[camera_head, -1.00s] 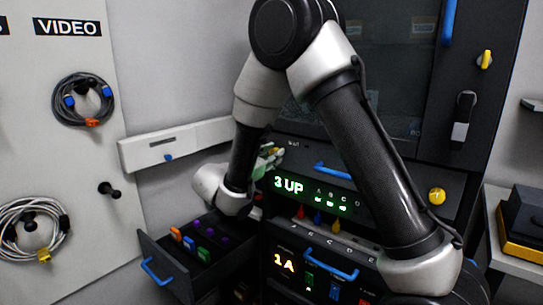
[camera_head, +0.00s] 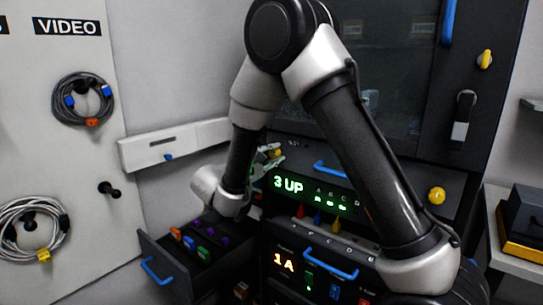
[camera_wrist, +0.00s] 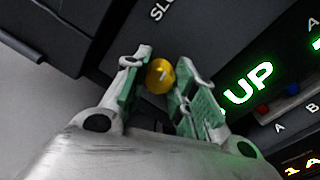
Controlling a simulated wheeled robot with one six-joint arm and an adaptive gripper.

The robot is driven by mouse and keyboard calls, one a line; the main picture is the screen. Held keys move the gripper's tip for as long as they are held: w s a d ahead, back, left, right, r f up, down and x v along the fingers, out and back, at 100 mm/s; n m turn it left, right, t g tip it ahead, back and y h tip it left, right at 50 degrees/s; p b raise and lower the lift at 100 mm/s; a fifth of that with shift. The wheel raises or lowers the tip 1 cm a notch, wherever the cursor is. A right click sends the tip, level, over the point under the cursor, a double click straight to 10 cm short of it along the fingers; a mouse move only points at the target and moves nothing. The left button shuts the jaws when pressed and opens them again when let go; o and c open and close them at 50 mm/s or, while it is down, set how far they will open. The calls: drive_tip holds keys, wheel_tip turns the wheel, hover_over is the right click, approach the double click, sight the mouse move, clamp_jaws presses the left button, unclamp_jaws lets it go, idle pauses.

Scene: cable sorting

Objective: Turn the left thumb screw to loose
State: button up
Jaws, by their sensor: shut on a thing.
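The left thumb screw (camera_wrist: 160,76) is a round yellow knob on a dark panel. In the wrist view it sits between the two green-padded fingers of my gripper (camera_wrist: 164,66), which is shut on it. In the head view a small yellow part of the screw (camera_head: 276,153) shows beside my gripper (camera_head: 267,161), at the left end of the panel above the "3 UP" display (camera_head: 315,192). My arm hides part of that panel. Another yellow knob (camera_head: 437,195) is at the panel's right.
An open drawer (camera_head: 157,250) with coloured connectors juts out below my wrist. A blue handle (camera_head: 332,168) is right of my gripper. A white wall rail (camera_head: 180,144) runs to the left. Coiled cables (camera_head: 84,99) hang on the left board.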

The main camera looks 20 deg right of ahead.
drive_tip(key=shift+m, duration=1)
drive_tip(key=o, duration=1)
drive_tip(key=shift+o, duration=0.2)
drive_tip(key=shift+a, duration=0.1)
drive_tip(key=v, duration=1.2)
drive_tip(key=shift+f, duration=0.15)
